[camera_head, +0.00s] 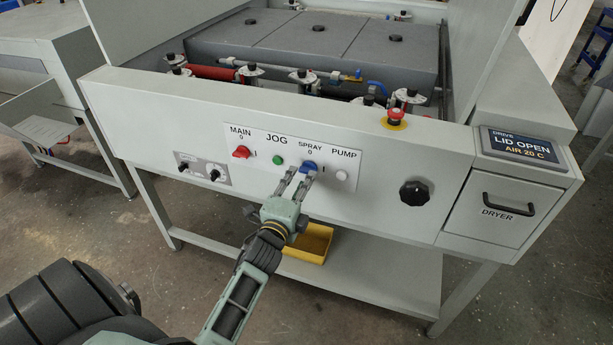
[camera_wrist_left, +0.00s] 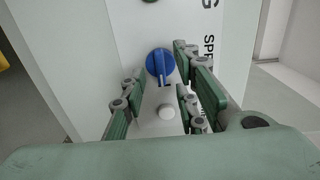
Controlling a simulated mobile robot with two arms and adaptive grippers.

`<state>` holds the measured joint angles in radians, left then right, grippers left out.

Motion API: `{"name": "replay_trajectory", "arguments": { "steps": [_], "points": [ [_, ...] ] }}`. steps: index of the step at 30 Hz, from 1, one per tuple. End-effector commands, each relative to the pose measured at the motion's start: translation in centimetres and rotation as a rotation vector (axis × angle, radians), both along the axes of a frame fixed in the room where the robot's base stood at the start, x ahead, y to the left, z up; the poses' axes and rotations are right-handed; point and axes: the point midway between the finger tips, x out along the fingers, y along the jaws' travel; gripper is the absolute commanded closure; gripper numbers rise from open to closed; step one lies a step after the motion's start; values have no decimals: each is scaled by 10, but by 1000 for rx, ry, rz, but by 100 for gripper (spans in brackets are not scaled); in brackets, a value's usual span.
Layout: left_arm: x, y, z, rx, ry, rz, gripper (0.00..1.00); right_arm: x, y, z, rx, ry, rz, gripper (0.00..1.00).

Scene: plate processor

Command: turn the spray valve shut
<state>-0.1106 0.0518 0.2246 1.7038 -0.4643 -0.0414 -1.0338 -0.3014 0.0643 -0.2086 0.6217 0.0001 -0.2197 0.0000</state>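The blue SPRAY knob (camera_head: 309,167) is on the white control panel on the machine's front. In the left wrist view the blue knob (camera_wrist_left: 160,64) has a raised grip pointing down the picture, towards the white PUMP button (camera_wrist_left: 166,112). This is the panel's right, off the 0 mark. My left gripper (camera_head: 302,174) is at the panel in front of the knob. Its fingers are open, one on each side of the knob in the wrist view; contact cannot be told. The fingers partly cover the knob's lower edge in the head view. My right gripper is not in view.
Left of SPRAY are a green JOG button (camera_head: 278,160) and a red MAIN knob (camera_head: 242,152). A red emergency button (camera_head: 396,116) sits above. A yellow bin (camera_head: 313,243) is below.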

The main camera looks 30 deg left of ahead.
Motion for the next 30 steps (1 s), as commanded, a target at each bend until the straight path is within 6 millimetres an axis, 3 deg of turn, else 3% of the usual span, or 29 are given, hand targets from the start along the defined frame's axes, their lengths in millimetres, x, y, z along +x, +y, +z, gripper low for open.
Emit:
{"name": "replay_trajectory", "arguments": {
  "steps": [6,17,26,30],
  "points": [
    [23,5,0,-1,0,-1,72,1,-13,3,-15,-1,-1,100],
    [26,6,-1,-1,1,-1,73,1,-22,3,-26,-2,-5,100],
    [26,6,-1,-2,1,-1,99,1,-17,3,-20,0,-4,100],
    [26,6,-1,-2,1,-1,100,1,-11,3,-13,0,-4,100]
  ]
}}
